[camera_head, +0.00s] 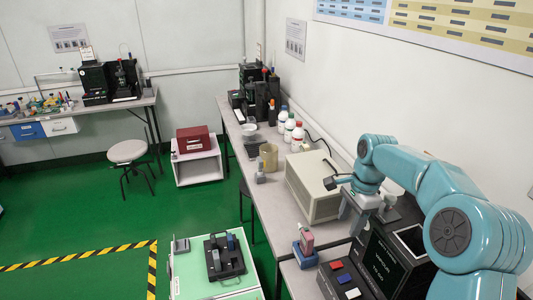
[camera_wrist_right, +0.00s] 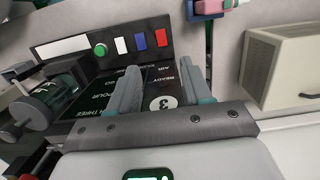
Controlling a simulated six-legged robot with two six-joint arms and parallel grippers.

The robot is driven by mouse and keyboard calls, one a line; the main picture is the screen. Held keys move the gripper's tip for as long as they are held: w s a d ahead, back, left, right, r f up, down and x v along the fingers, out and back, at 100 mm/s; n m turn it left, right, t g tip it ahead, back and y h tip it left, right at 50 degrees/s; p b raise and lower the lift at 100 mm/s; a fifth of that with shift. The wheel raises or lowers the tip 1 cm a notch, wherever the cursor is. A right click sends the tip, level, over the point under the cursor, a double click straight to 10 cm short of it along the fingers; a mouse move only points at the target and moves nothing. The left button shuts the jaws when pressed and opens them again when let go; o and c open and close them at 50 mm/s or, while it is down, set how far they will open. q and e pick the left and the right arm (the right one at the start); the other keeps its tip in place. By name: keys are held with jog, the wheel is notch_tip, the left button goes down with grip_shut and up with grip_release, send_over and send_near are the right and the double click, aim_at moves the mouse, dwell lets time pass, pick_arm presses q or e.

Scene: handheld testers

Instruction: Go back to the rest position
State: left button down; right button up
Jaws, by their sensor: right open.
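My right gripper (camera_head: 354,208) hangs above the near bench, over the black panel box (camera_head: 372,262) on the right. In the right wrist view the two grey fingers (camera_wrist_right: 160,88) stand apart with nothing between them. Behind them is the black panel with white lettering, a green button and white, blue and red switches. My left gripper is not in view.
A beige box (camera_head: 314,190) stands on the bench just behind the right gripper. A black tray (camera_head: 238,268) with testers sits on a pale green cabinet (camera_head: 187,273). Bottles (camera_head: 290,130) and a beige cup (camera_head: 269,157) are farther back. The green floor at left is clear inside striped tape.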

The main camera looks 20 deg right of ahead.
jog(key=s+a+f+n+g+y, duration=0.1)
jog(key=s+a+f+n+g, duration=0.15)
jog(key=a+f, duration=0.7)
jog(key=s+a+f+n+g+y, duration=0.15)
jog(key=s+a+f, duration=0.25)
jog(key=a+f, duration=0.5)
jog(key=s+a+f+n+t, duration=0.4)
jog(key=s+a+f+n, duration=0.7)
jog(key=s+f+n, duration=0.1)
jog(key=shift+s+n, duration=0.5)
jog(key=shift+n, duration=0.1)
jog(key=shift+c, duration=0.6)
